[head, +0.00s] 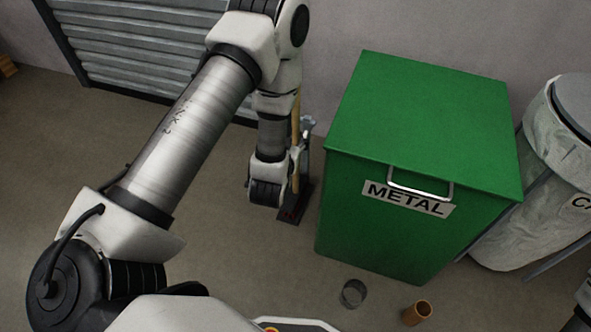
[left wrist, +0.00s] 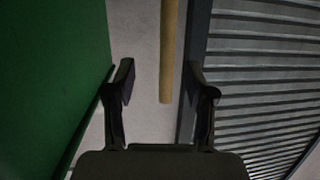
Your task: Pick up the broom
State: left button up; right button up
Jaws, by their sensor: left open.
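The broom (head: 296,112) stands upright by the back wall, between the grey shutter and the green bin. Its tan handle shows beside my left wrist, and its dark foot is on the floor. My left gripper (head: 307,130) is by the handle, partly hidden by my own arm in the head view. In the left wrist view the left gripper (left wrist: 163,82) is open, and the handle (left wrist: 169,50) appears between the lines of its two fingers, with one end visible. I cannot tell how far the handle is from the fingers.
The green METAL bin (head: 425,125) stands close to the right of the broom. A white bagged bin (head: 560,150) is farther right. A grey ring (head: 353,293) and a brown tube (head: 417,312) are on the floor in front. The shutter (head: 140,45) is at the back left.

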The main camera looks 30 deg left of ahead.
pick_arm(q)
jog(key=w+a+t+y+b, duration=0.1)
jog(key=w+a+b, duration=0.1)
jog(key=w+b, duration=0.1)
jog(key=w+a+n+t+y+b, duration=0.1)
jog(key=w+a+b, duration=0.2)
jog(key=w, duration=0.3)
jog(key=shift+w+t+b, duration=0.3)
jog(key=shift+b, duration=0.2)
grip_shut()
pick_arm(e)
notch_tip(320, 180, down, 10)
jog(key=shift+w+f, duration=0.25)
